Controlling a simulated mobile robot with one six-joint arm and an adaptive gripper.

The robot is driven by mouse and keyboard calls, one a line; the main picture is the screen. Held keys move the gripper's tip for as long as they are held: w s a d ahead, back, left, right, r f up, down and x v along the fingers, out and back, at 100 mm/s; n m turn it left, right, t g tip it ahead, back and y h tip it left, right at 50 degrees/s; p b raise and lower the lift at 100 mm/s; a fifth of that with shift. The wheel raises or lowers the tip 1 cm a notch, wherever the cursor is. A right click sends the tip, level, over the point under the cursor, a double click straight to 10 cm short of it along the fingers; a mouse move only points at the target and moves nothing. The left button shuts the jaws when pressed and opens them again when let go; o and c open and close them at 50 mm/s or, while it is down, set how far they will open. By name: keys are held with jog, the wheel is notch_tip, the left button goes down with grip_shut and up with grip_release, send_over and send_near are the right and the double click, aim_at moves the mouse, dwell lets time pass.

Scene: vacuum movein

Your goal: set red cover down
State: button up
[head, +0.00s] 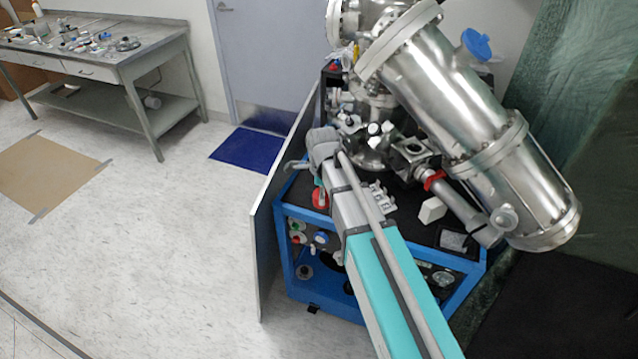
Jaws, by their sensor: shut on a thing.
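The red cover (319,198) is a small red round piece with a pale mark, at the left edge of the dark top of the blue-framed cart. My gripper (318,178) is at the far end of my teal and grey arm, just above the cover, and is shut on it. The wrist hides most of the fingers, and the exact contact is too small to make out. I cannot tell whether the cover touches the cart top.
A large steel vacuum chamber (455,95) overhangs the cart (375,309) on the right. A red clamp (433,180) sits on its side pipe. A white block (431,210) stands on the cart top. A pale panel (262,250) borders the cart's left side. The floor further left is open.

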jog(key=shift+s+d+r, duration=0.15)
jog(key=shift+s+r, duration=0.1)
jog(key=shift+s, duration=0.3)
dwell(0.4)
notch_tip(320, 180, up, 13)
jog(key=p, duration=1.3)
jog(key=shift+r, duration=0.1)
